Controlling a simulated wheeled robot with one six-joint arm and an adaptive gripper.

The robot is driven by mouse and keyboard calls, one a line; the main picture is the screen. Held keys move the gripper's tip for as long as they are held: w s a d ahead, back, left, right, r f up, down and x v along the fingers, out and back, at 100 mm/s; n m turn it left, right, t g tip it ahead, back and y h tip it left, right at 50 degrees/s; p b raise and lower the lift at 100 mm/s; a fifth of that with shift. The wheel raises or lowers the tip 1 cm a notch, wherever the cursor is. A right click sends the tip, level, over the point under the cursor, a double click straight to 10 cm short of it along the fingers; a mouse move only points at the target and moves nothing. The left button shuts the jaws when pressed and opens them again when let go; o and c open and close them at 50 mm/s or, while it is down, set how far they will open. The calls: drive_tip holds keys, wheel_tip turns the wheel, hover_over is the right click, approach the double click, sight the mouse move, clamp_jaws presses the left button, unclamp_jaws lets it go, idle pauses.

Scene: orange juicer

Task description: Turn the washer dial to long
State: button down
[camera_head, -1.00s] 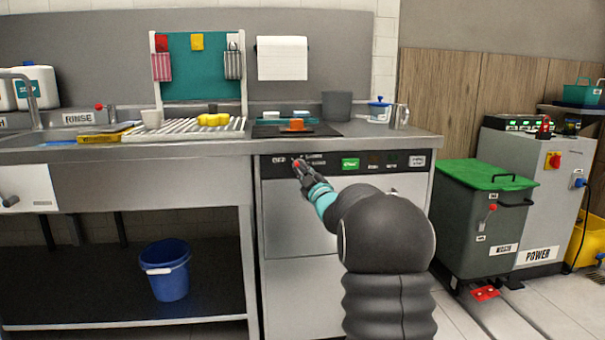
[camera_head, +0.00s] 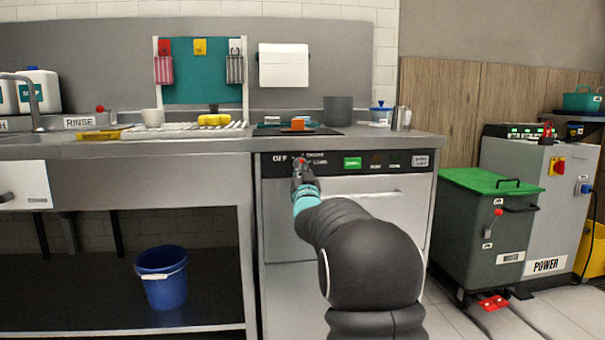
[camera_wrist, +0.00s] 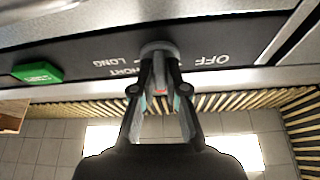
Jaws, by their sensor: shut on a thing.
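The washer (camera_head: 380,210) stands under the counter, with a dark control strip along its top edge. The dial (camera_wrist: 158,47) is a grey round knob on that strip, mostly covered by my fingers. My gripper (camera_head: 300,170) is at the dial in the head view. In the wrist view my gripper (camera_wrist: 160,75) is shut on the dial, with a small red spot between the fingers. The strip shows OFF, SHORT and LONG around the dial; in the wrist view they appear upside down. Which label the dial points to cannot be told.
The counter edge (camera_head: 400,143) overhangs just above the strip. A grey bin with a green lid (camera_head: 490,182) stands right. A blue bucket (camera_head: 161,277) stands lower left.

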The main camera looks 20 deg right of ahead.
drive_tip(key=shift+a+r+m+g+h+p, duration=0.1)
drive_tip(key=shift+m+g+h+p, duration=0.6)
drive_tip(key=shift+m, duration=2.25)
drive_tip(key=shift+a+r+m+g+h+p, duration=0.2)
drive_tip(key=shift+m+g+h, duration=0.95)
drive_tip(key=shift+m, duration=1.85)
drive_tip(key=shift+m+g+h+p, duration=0.55)
drive_tip(key=shift+m+g, duration=0.7)
drive_tip(key=shift+m, duration=1.7)
drive_tip(key=c, duration=1.2)
unclamp_jaws()
drive_tip(key=v, duration=1.2)
